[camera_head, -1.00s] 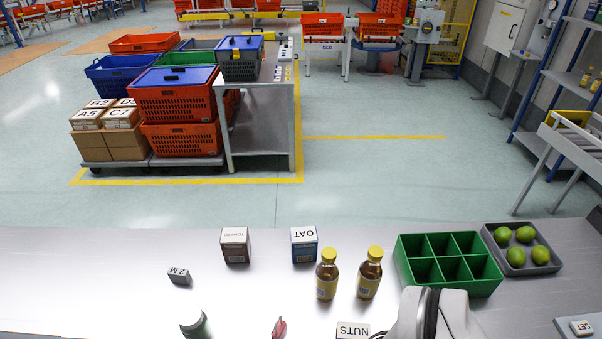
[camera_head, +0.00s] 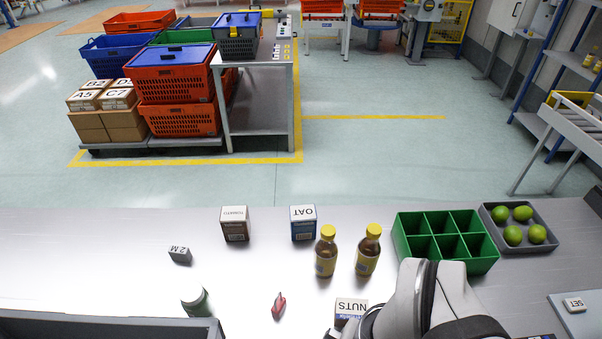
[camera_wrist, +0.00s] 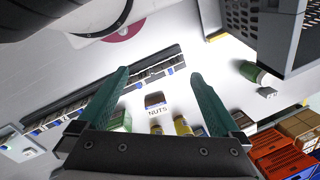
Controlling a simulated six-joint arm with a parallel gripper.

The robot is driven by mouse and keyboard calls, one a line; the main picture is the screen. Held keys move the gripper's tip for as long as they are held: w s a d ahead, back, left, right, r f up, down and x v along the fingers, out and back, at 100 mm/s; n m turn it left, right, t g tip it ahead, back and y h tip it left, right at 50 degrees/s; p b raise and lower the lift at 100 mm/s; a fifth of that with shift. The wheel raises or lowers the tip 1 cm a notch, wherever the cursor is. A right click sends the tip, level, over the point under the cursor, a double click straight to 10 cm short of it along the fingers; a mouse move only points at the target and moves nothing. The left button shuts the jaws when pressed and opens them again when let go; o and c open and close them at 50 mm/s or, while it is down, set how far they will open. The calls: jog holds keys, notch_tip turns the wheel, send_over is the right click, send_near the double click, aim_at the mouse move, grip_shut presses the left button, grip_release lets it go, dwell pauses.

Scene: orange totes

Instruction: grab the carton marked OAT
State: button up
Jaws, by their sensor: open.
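The carton marked OAT (camera_head: 303,228) stands upright on the metal table in the head view, blue and dark with a white top whose lettering is upside down. It is right of the brown-and-white TOMATO carton (camera_head: 235,229) and behind the two yellow-capped bottles. I cannot make out the OAT carton in the wrist view. My gripper (camera_wrist: 160,75) shows there with its two teal fingers wide apart and nothing between them. The NUTS box (camera_wrist: 155,101) appears beyond the fingers. In the head view only my arm shows at lower right; the fingers are out of sight.
The bottles (camera_head: 326,257) (camera_head: 367,255) stand close in front of the OAT carton. A green divided bin (camera_head: 403,240) and a grey tray (camera_head: 548,245) of limes are to the right. A grey crate (camera_head: 110,327), a green can (camera_head: 196,304) and a red item (camera_head: 279,306) lie nearer.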

jog(key=w+a+r+m+y, duration=0.2)
jog(key=w+r+m, duration=0.15)
jog(key=w, duration=1.05)
jog(key=m+y, duration=0.6)
send_over(310, 212)
jog(key=s+d, duration=0.1)
jog(key=s, duration=0.2)
notch_tip(310, 212, down, 10)
jog(key=w+f+m, duration=0.1)
jog(key=f, duration=0.1)
jog(key=w+f+y, duration=0.1)
jog(key=f, duration=0.2)
jog(key=w+d+f+m+y, duration=0.1)
jog(key=f, duration=0.1)
jog(key=shift+f+m, duration=0.35)
jog(key=shift+a+f+y, duration=0.1)
jog(key=shift+f+y, duration=0.2)
jog(key=shift+f, duration=0.05)
jog(key=x, duration=0.7)
jog(key=shift+w+f, duration=0.1)
grip_shut()
